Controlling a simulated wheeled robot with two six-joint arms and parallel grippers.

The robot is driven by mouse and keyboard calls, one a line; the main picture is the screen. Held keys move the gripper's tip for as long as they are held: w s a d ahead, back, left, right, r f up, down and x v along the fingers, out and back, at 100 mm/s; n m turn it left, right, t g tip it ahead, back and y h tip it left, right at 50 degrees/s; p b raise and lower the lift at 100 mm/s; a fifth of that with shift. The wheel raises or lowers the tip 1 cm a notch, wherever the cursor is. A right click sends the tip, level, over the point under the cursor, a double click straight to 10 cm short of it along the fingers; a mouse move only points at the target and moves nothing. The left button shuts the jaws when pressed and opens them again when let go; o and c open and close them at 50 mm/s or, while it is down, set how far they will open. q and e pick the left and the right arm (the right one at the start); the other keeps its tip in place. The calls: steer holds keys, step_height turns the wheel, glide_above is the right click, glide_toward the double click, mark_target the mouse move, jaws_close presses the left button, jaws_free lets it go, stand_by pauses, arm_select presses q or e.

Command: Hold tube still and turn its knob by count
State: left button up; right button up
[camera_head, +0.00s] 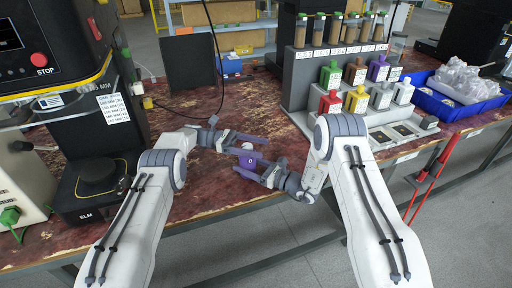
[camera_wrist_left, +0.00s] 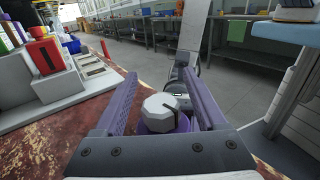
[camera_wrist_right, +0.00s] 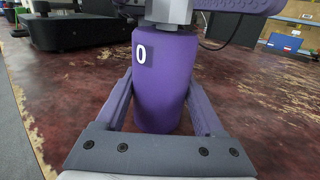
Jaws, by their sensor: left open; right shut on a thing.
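The tube (camera_head: 247,161) is purple and stands upright above the bench front. In the right wrist view the tube (camera_wrist_right: 168,85) shows a dark label with a white 0. My right gripper (camera_head: 258,168) is shut on its body. The pale faceted knob (camera_head: 248,147) tops the tube; in the left wrist view the knob (camera_wrist_left: 162,112) has a dark mark on its edge. My left gripper (camera_head: 250,141) is open, its fingers on either side of the knob. In the left wrist view a gap shows between the knob and both fingers. The tube's far side is hidden.
A grey rack (camera_head: 303,82) with jars and coloured bottles stands at the back right. A blue bin (camera_head: 443,100) of clear bags is beyond it. The bench middle is clear.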

mark_target(245, 144)
arm_select(q)
step_height(245, 144, up, 10)
stand_by(0.4)
steer(key=a+f+n+t, duration=0.1)
steer(key=f, duration=0.1)
steer(key=w+a+f+n+t+h, duration=0.1)
steer(key=t, duration=0.1)
steer(key=a+f+n+t, duration=0.1)
steer(key=f, duration=0.1)
steer(key=shift+w+a+f+t+h, duration=0.2)
steer(key=shift+a+f+t+h, duration=0.1)
steer(key=shift+t, duration=0.1)
steer(key=s+a+f+n+t, duration=0.1)
steer(key=a+f+n+t, duration=0.25)
steer(key=f, duration=0.25)
steer(key=shift+m+t+y, duration=0.25)
steer(key=shift+t+y, duration=0.2)
steer(key=shift+y, duration=0.05)
steer(key=d, duration=0.5)
steer(key=w+d, duration=0.1)
steer(key=d, duration=0.1)
steer(key=shift+w+d, duration=0.1)
steer(key=shift+d, duration=0.05)
steer(key=shift+r+g, duration=0.1)
steer(key=shift+g, duration=0.2)
jaws_close()
